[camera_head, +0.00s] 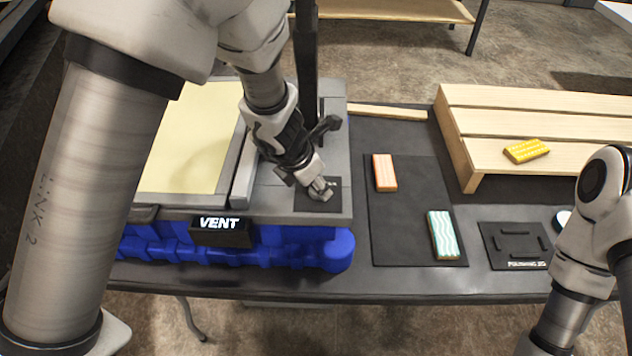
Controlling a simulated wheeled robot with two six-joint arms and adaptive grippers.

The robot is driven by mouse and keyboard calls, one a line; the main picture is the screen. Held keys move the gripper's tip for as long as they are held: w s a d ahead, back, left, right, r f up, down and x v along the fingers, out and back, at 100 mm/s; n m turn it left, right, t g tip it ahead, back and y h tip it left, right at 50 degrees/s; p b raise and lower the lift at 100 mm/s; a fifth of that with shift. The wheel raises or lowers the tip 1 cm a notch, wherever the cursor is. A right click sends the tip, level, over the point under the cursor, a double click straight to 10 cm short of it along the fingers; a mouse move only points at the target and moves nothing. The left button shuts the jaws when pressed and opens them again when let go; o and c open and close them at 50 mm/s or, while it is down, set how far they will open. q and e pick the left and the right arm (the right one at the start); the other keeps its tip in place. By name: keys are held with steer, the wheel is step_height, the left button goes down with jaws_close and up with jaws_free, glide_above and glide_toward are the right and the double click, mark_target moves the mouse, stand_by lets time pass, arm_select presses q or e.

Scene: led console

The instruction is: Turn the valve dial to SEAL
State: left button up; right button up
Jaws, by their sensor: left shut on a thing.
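My left gripper (319,188) points down at the dark square plate (332,203) on the right part of the grey console (272,203). It is shut on a small grey piece there, which looks like the valve dial; the fingers hide most of it, so its pointer cannot be read. A black sign reading VENT (220,231) sits on the console's front edge. No SEAL label can be made out. My right arm shows at the lower right, but its gripper is out of the picture.
A pale yellow panel (185,140) fills the console's left part, above a blue base (290,252). To the right, a black mat (405,220) holds an orange block (384,172) and a teal striped block (442,235). A wooden slatted stand (540,120) bears a yellow block (526,151).

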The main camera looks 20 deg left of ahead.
arm_select(q)
steer(key=m+g+h+p, duration=0.1)
steer(key=m+p, duration=0.1)
steer(key=m, duration=0.2)
steer(key=m+g+p, duration=0.1)
steer(key=m+p, duration=0.1)
steer(key=m, duration=0.1)
steer(key=m+g+h+p, duration=0.1)
steer(key=m+p, duration=0.1)
steer(key=m, duration=0.1)
steer(key=shift+w+a+m+g+p, duration=0.1)
steer(key=shift+m+g+p, duration=0.3)
steer(key=m+g+p, duration=0.1)
steer(key=m, duration=0.1)
steer(key=shift+f+m, duration=0.1)
steer(key=shift+m, duration=0.2)
steer(key=shift+w+f+m+g+p, duration=0.1)
steer(key=shift+m+g+p, duration=0.45)
steer(key=shift+m, duration=1.35)
steer(key=shift+g, duration=0.25)
steer(key=o, duration=1.1)
steer(key=shift+o, duration=0.2)
steer(key=shift+w, duration=0.1)
